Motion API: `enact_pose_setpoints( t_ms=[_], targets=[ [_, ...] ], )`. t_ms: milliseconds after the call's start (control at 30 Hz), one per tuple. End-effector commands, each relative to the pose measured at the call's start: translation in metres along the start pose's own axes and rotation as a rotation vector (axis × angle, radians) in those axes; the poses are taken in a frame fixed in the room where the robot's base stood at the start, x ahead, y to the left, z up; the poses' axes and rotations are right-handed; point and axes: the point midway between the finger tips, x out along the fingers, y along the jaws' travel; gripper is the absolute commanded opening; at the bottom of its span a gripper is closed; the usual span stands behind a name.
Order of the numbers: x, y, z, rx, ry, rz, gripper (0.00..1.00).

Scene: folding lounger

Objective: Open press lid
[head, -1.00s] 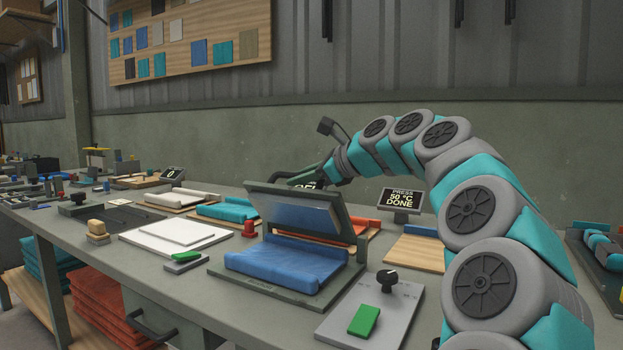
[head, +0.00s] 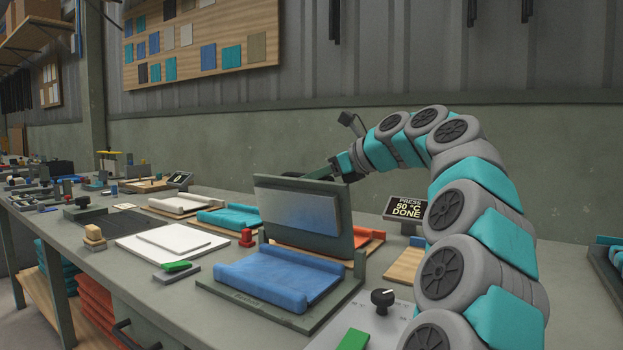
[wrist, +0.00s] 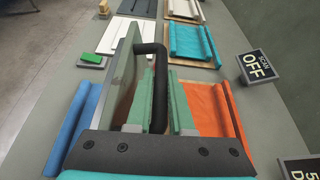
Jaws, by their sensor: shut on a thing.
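The press lid (head: 303,212) stands raised nearly upright at the back of the press, its pale metal plate facing the front. The press base (head: 262,311) lies on the bench with a blue fabric piece (head: 275,277) on it. In the wrist view the lid (wrist: 122,82) shows edge-on, with a black handle (wrist: 158,90) on its back side. My gripper (wrist: 160,125) has its green fingers on either side of this handle and is shut on it. A display (head: 407,209) reads "PRESS 50 °C DONE".
A control plate with a black knob (head: 383,298) and green button (head: 353,340) sits right of the press. A red knob (head: 248,238) and white sheets (head: 170,243) lie to the left. Orange fabric (wrist: 212,108) lies behind the press.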

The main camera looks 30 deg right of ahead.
Motion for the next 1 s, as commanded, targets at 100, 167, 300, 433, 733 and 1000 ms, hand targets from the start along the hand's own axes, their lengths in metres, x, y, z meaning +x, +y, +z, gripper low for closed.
enact_pose_setpoints(
  t_ms=[100, 167, 300, 433, 733, 1000],
  targets=[
    [0.0, -0.002, -0.003, 0.002, 0.006, -0.001, 0.0],
    [0.0, -0.002, -0.004, 0.002, 0.006, -0.001, 0.0],
    [0.001, -0.001, -0.003, 0.002, 0.005, -0.001, 0.3],
    [0.0, -0.001, -0.002, 0.001, 0.004, -0.001, 0.45],
    [0.0, -0.001, -0.001, 0.0, 0.002, -0.001, 0.5],
    [-0.021, -0.002, -0.001, -0.001, -0.001, -0.005, 0.5]
  ],
)
